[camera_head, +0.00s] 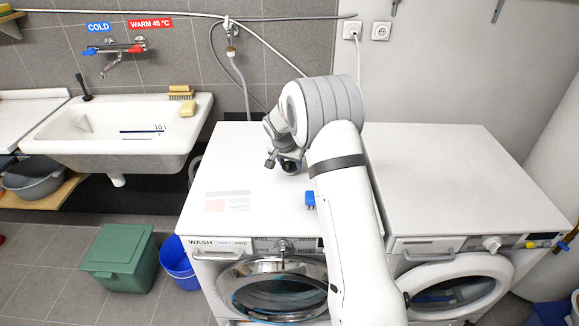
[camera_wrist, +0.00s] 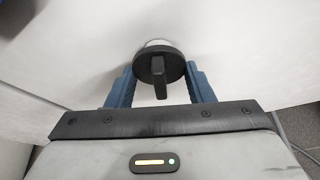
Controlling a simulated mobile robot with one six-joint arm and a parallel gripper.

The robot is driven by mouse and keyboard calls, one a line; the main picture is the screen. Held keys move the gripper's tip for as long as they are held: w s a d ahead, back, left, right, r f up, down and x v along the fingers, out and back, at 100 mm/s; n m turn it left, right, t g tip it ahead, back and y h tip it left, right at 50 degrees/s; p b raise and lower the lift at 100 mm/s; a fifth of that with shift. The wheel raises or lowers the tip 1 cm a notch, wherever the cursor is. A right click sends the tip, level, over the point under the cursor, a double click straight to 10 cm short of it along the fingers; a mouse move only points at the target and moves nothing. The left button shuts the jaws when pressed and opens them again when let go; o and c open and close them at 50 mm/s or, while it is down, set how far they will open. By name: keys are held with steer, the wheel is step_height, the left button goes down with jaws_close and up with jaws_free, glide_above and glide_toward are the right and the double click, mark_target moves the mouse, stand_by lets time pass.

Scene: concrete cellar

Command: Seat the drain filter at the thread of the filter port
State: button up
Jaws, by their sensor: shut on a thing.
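The drain filter (camera_wrist: 158,68) shows in the wrist view as a round black cap with a raised grip bar and a pale rim behind it. My gripper (camera_wrist: 160,75) has its two blue fingers on either side of it and is shut on it. The filter's far side and thread are hidden behind the cap. The filter port is not identifiable in either view. In the head view my arm reaches over the washing machine (camera_head: 250,170), and I cannot make out the filter there.
A second white machine with an open round door (camera_head: 460,285) stands right. A small blue piece (camera_head: 310,199) shows beside my arm on the washer top; I cannot tell what it is. A sink (camera_head: 110,125), green box (camera_head: 118,258) and blue bucket (camera_head: 178,262) are left.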

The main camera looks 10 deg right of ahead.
step_height(320, 180, up, 17)
steer(key=b, duration=0.1)
steer(key=shift+f, duration=0.15)
steer(key=o, duration=0.4)
steer(key=c, duration=0.4)
steer(key=shift+s+f, duration=0.1)
